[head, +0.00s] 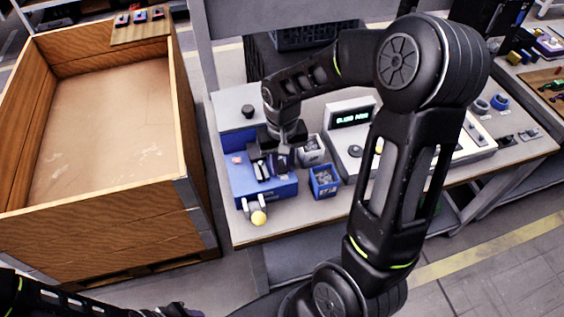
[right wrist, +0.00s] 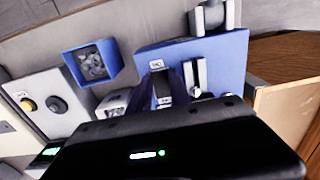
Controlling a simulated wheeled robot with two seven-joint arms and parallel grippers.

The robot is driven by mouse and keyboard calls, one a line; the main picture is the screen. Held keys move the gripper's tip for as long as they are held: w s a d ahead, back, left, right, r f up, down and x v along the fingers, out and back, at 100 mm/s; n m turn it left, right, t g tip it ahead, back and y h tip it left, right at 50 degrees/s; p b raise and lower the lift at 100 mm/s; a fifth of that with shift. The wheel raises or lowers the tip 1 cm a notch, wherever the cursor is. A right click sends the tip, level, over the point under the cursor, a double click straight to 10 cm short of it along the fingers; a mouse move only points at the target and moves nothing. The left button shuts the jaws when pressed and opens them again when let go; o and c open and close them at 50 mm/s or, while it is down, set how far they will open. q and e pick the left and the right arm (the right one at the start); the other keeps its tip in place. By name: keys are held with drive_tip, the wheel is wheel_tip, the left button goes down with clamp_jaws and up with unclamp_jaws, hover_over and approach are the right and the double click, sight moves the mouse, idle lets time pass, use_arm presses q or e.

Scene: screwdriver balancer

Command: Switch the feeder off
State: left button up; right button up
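The blue feeder (head: 280,189) stands on the bench's near left part, with a small red spot (head: 237,160) on top. My right gripper (head: 271,166) points down over the feeder and covers part of its top. In the right wrist view the feeder (right wrist: 222,48) lies beyond the gripper's dark body, with a small white label (right wrist: 157,64) and a pale upright part (right wrist: 195,77) close to the fingers. I cannot make out the switch's position or whether the fingers touch it. My left arm shows low at the left; its gripper's state is unclear.
A blue bin of parts (head: 323,182) and a white bin (head: 311,150) stand just right of the feeder. A grey console with a green display (head: 352,117) is farther right. A large wooden crate (head: 100,232) stands left of the bench.

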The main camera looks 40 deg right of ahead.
clamp_jaws()
